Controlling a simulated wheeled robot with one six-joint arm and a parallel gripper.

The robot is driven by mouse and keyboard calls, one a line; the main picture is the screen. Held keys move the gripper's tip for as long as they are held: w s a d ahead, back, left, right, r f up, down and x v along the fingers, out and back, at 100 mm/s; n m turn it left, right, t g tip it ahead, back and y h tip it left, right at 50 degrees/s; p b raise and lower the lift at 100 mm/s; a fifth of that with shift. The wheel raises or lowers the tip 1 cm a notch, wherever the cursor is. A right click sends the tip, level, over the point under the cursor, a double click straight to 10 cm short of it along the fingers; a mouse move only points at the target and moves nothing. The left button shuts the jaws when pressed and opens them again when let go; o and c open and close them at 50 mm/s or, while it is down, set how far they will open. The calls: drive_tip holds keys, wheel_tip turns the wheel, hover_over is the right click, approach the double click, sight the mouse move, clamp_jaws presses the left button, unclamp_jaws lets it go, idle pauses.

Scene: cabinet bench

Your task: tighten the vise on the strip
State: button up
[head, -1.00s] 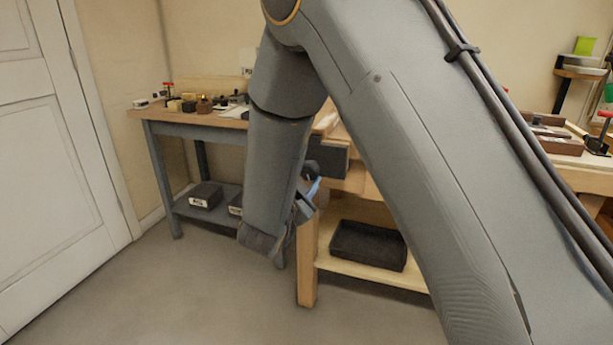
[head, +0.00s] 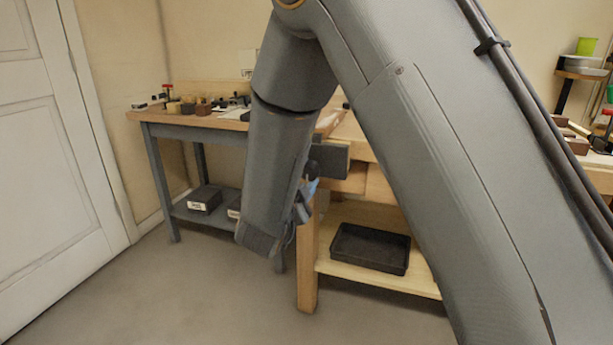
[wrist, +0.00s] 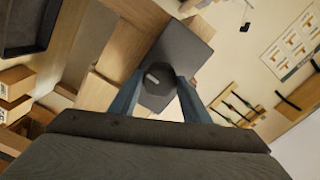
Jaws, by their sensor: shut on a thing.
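The vise (head: 331,160) is a dark grey block at the left end of the wooden bench; its dark jaw (wrist: 182,48) also shows in the wrist view. A dark, rounded handle hub (wrist: 155,92) with a small pale pin sits in front of that jaw. My gripper (wrist: 158,85) has its blue-grey fingers on both sides of the hub and is shut on it. In the head view, my arm hides most of the gripper, and a dark part of the handle (head: 312,168) shows beside it. I cannot make out the strip or the jaw gap.
A black tray (head: 369,248) lies on the bench's lower shelf. A grey side table (head: 190,131) with several small items stands behind at left. A white door (head: 45,170) is at far left. The floor (head: 200,290) in front is clear.

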drive_tip(key=shift+f+m+b, duration=0.1)
drive_tip(key=shift+m+b, duration=0.95)
drive_tip(key=shift+m, duration=0.45)
drive_tip(key=o, duration=0.9)
drive_tip(key=p+v, duration=0.1)
drive_tip(key=v, duration=0.6)
drive_tip(key=shift+p, duration=0.4)
